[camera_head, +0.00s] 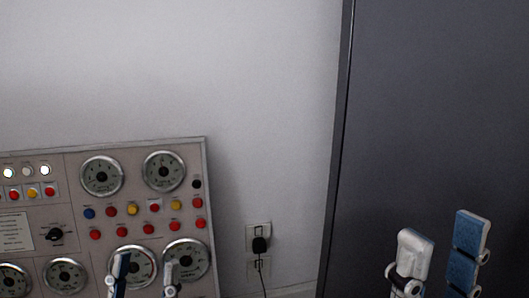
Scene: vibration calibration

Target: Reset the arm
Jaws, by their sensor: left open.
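My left gripper (145,265) shows at the bottom edge in front of the control panel (75,160). Its two fingers point up and stand apart, with nothing between them. They overlap the lower gauges in the picture; I cannot tell how far they are from the panel. My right gripper (442,230) is at the lower right, in front of a dark cabinet (435,110). Its blue and white fingers are apart and empty. The rest of both arms is below the picture.
The panel has several round gauges (102,176), coloured buttons (132,209) and a black knob (54,234). A black plug (260,245) sits in a wall socket (257,230), its cord hanging down. Bare white wall (265,90) lies between panel and cabinet.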

